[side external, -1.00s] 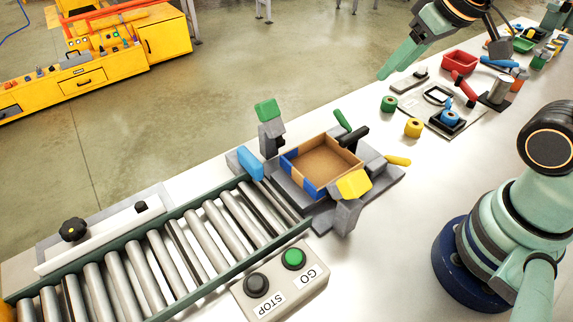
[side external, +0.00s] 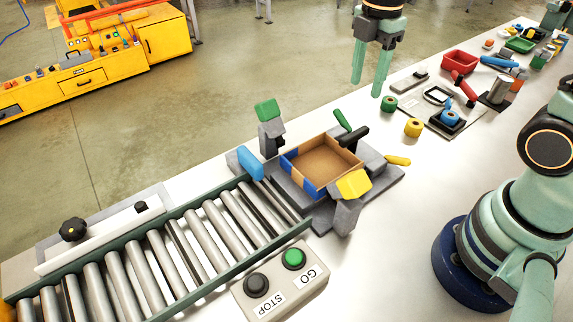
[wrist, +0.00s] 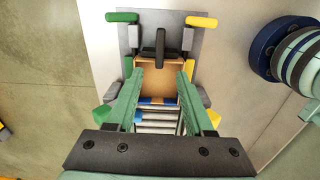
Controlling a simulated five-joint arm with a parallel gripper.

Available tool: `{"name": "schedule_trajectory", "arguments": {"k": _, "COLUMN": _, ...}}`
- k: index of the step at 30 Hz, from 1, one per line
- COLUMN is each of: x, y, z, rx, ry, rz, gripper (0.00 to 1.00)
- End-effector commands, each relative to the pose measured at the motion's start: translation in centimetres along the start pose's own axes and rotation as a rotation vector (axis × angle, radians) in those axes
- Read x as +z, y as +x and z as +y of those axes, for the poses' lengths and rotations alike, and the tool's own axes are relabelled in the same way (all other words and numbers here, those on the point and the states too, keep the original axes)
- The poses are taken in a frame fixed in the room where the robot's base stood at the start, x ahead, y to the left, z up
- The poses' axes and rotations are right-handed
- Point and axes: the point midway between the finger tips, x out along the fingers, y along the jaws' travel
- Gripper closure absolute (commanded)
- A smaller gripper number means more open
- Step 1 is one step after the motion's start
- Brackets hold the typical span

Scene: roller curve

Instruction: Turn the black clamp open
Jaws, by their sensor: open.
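The black clamp (side external: 353,136) is a dark lever at the far right side of an open cardboard box (side external: 322,160), lying across that side's edge. In the wrist view the black clamp (wrist: 160,50) stands at the top middle, reaching over the box's edge. My gripper (side external: 367,88) is open and empty, pointing down, above and behind the clamp in the side view. In the wrist view its two green fingers (wrist: 156,75) frame the box, with the clamp beyond them, apart from it.
Green (side external: 343,120), yellow (side external: 398,161) and blue (side external: 250,163) handles surround the box. A roller conveyor (side external: 180,245) leads up to it. A button box with GO and STOP (side external: 279,284) sits in front. Tape rolls, a red bin (side external: 459,62) and tools lie to the right.

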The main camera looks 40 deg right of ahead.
Motion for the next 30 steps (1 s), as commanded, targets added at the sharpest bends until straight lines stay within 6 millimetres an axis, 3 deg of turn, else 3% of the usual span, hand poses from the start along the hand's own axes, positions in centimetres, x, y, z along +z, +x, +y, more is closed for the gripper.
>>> {"name": "schedule_trajectory", "arguments": {"k": 8, "x": 0.0, "y": 2.1, "z": 0.0, "rx": -0.016, "ry": -0.044, "rz": -0.001, "gripper": 0.47}}
{"name": "schedule_trajectory", "arguments": {"k": 22, "x": 0.0, "y": 10.5, "z": -0.1, "rx": -0.016, "ry": -0.041, "rz": -0.001, "gripper": 0.47}}
{"name": "schedule_trajectory", "arguments": {"k": 30, "x": 0.0, "y": 12.2, "z": -0.1, "rx": -0.012, "ry": -0.041, "rz": 0.0, "gripper": 0.47}}
